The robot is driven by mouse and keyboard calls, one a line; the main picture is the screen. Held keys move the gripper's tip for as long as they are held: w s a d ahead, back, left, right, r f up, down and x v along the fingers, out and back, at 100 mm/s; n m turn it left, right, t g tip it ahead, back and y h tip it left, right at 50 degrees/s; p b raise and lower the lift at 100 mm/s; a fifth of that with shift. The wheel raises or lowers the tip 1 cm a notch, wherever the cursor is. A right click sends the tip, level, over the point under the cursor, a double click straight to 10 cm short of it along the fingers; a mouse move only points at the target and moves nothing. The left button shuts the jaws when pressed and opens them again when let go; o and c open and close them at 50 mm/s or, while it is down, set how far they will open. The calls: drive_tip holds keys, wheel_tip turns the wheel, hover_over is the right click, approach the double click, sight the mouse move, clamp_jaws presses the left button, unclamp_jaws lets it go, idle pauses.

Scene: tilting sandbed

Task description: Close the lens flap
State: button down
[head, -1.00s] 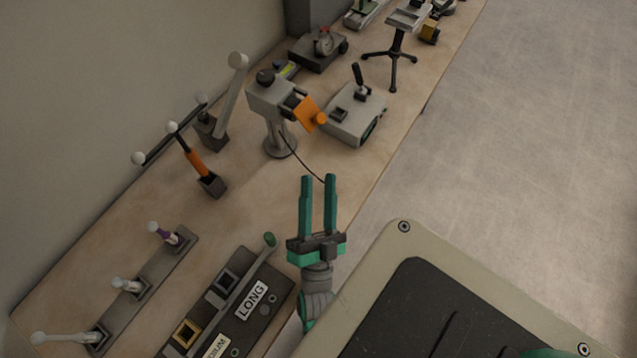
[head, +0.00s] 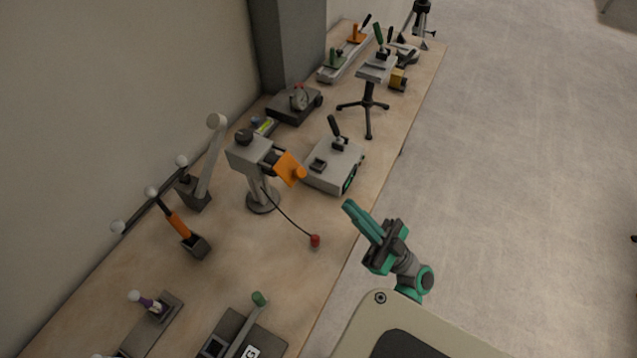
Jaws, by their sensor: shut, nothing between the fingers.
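The lens flap (head: 289,168) is an orange plate with a small orange knob at its lower right. It hangs at a slant on the front of a grey camera-like head (head: 248,155). That head stands on a short post with a round base (head: 263,201) on the bench. I cannot tell from this angle how far the flap stands from the lens. My gripper (head: 356,212) is shut and empty, with teal fingers pointing up and left. It is to the lower right of the flap, apart from it, near the bench's right edge.
A grey box with a black lever (head: 334,165) stands just right of the flap. A thin cord runs from the head to a red ball (head: 315,240) on the bench (head: 250,285). A lever stand (head: 192,190) is on the left. Open floor (head: 500,180) lies to the right.

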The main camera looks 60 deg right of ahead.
sight(304, 176)
drive_tip(key=w+d+r+g, duration=0.1)
drive_tip(key=w, duration=0.9)
drive_tip(key=shift+d, duration=0.2)
idle(0.4)
drive_tip(key=shift+w+f, duration=0.3)
drive_tip(key=shift+f, duration=0.35)
drive_tip(key=shift+y, duration=0.4)
